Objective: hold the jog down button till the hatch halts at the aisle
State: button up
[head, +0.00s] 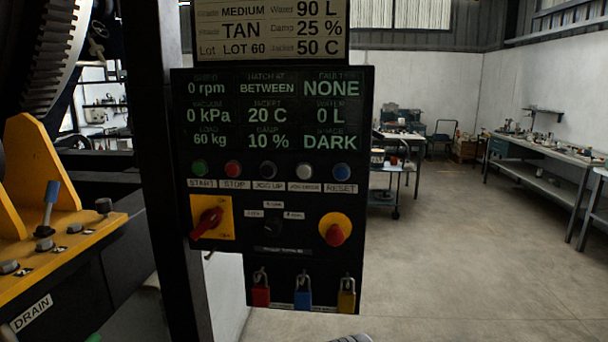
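The dark control panel (182,240) faces me in the middle of the head view. Its button row has the pale grey jog down button (304,172), with the black jog up button (267,170) to its left and the blue reset button (341,172) to its right. Nothing touches the buttons. The display (267,110) reads hatch at BETWEEN, speed 0 rpm and fault NONE. I cannot make out the hatch itself. My gripper's fingers are not in view; only a small grey piece shows at the bottom edge, and I cannot tell what it is.
A red rotary switch (208,222) and a red emergency knob (336,234) stick out below the buttons. Several padlocks (303,300) hang beneath. A yellow machine frame (70,262) with levers is at left. Open floor (440,270) lies right, with workbenches (545,160) beyond.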

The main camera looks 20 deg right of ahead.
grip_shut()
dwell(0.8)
